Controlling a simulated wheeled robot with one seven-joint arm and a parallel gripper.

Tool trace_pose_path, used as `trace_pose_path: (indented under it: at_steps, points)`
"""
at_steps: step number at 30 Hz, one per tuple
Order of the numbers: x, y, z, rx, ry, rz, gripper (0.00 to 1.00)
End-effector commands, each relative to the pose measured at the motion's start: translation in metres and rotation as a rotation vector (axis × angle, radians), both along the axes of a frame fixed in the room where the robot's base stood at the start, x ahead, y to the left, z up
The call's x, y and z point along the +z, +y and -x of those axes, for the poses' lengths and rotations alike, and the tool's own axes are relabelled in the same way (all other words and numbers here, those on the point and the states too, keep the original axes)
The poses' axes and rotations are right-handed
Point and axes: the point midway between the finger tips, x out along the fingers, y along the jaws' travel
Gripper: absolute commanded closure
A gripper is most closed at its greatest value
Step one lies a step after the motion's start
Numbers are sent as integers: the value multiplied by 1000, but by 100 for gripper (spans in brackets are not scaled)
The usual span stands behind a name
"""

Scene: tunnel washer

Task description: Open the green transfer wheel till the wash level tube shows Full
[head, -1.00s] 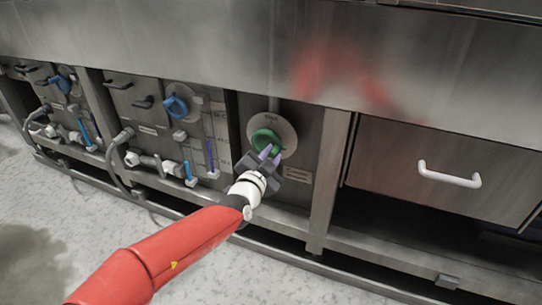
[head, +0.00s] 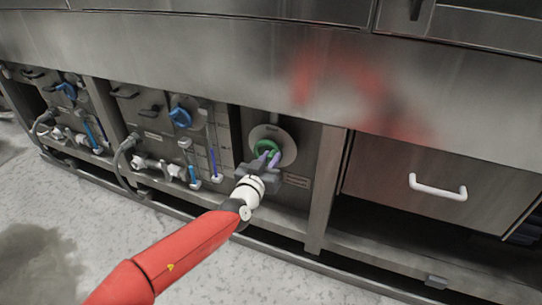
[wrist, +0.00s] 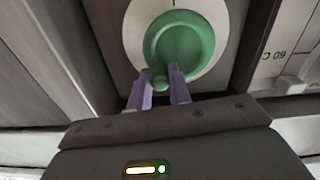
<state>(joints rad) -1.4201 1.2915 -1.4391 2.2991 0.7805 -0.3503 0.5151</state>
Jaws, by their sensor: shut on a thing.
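The green transfer wheel (head: 265,146) sits on a round pale plate on the steel panel. It also shows in the wrist view (wrist: 182,38). My gripper (head: 268,158) is at the wheel's lower edge. In the wrist view its purple fingers (wrist: 161,78) are shut on the wheel's small green grip, one on each side. Left of the wheel, a thin upright tube (head: 213,163) with a blue-violet column stands beside a marked scale. It looks like the level tube, but its labels are too small to read and I cannot tell its level.
A blue valve handle (head: 181,117) and pale pipe fittings (head: 155,164) are on the panel to the left, with a similar panel farther left. A drawer with a white handle (head: 438,187) is on the right. Grey floor (head: 110,235) is free in front.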

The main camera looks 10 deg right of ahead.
Motion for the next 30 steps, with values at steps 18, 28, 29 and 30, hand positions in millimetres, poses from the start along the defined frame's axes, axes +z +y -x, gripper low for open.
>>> trace_pose_path:
  at_steps: [18, 28, 29, 30]
  points:
    - [13, 14, -10, 4, 332, 467, 100]
    - [14, 20, -14, 6, 457, 638, 100]
    - [14, 20, -14, 6, 465, 649, 100]
    - [14, 21, -15, 6, 473, 662, 100]
